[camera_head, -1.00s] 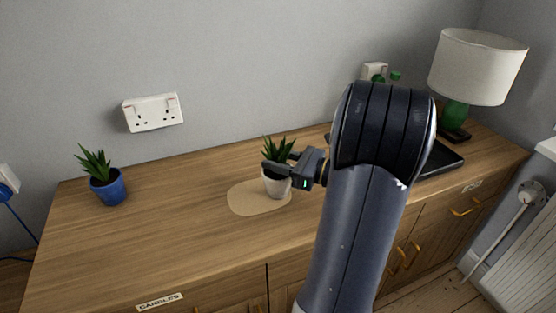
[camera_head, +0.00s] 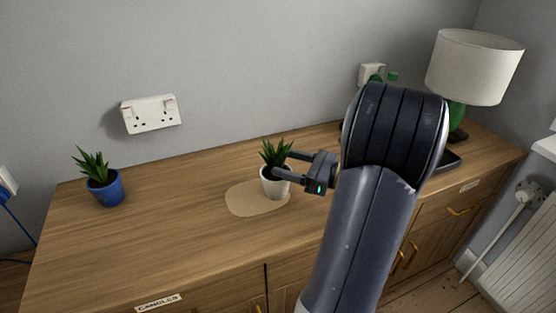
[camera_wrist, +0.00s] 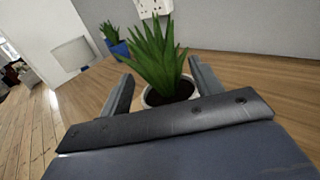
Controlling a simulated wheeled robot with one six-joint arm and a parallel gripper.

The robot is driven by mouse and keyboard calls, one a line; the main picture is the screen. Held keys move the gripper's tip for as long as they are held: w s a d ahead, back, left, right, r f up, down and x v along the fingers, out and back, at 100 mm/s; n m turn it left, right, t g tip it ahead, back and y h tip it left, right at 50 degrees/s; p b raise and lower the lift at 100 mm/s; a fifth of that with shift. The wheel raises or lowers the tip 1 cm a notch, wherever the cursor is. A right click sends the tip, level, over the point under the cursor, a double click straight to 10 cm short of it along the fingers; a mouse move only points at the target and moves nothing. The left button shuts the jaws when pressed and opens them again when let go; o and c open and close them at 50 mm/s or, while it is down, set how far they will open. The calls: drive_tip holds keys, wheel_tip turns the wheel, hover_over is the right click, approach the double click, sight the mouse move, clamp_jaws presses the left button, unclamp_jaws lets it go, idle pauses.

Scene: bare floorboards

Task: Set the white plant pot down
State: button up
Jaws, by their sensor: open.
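The white plant pot (camera_head: 273,187) holds a spiky green plant and stands upright on a pale oval mat (camera_head: 246,204) on the wooden sideboard. My gripper (camera_head: 281,167) is open at the pot's right side, with its fingertips near the rim. In the wrist view the white pot (camera_wrist: 150,98) sits between the two spread fingers, and my gripper (camera_wrist: 160,78) shows a gap on each side of the plant. The pot's lower part is hidden there.
A blue pot (camera_head: 107,190) with a similar plant stands at the left of the sideboard (camera_head: 150,245). A lamp (camera_head: 474,68), a green bottle (camera_head: 391,80) and a dark tray (camera_head: 449,160) are at the right. The wood between the pots is clear.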

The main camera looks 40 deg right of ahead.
drive_tip(key=v, duration=0.8)
drive_tip(key=shift+d, duration=0.15)
drive_tip(key=shift+s, duration=0.15)
drive_tip(key=shift+c, duration=0.4)
